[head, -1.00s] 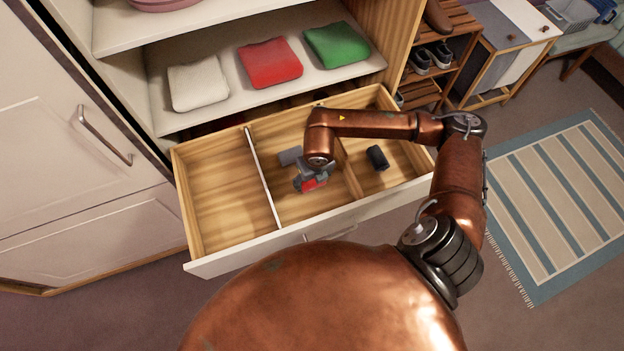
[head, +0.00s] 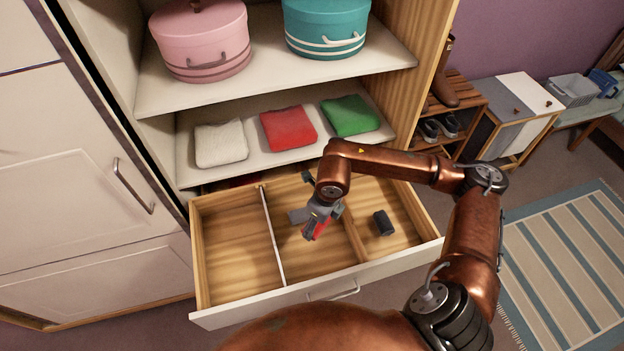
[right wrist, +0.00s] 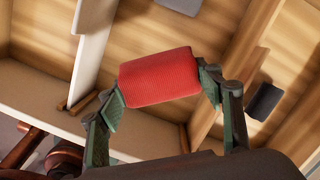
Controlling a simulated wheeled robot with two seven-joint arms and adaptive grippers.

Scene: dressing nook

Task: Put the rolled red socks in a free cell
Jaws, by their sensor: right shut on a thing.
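The rolled red socks (right wrist: 158,78) are held between the two fingers of my right gripper (right wrist: 165,90) in the right wrist view. In the head view, my right gripper (head: 323,214) is over the middle cell of the open drawer (head: 225,312), with the red socks (head: 318,229) partly hidden by it. The left cell (head: 235,250) looks empty. A grey roll (head: 297,216) lies in the middle cell, partly behind the gripper. A dark roll (head: 383,223) lies in the right cell; it also shows in the wrist view (right wrist: 264,101). My left gripper is not in view.
A white divider (head: 273,240) and a wooden divider (head: 355,240) separate the cells. Above the drawer, a shelf holds folded white (head: 220,144), red (head: 288,128) and green (head: 350,116) cloths. Pink (head: 200,45) and teal (head: 327,28) round boxes stand higher.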

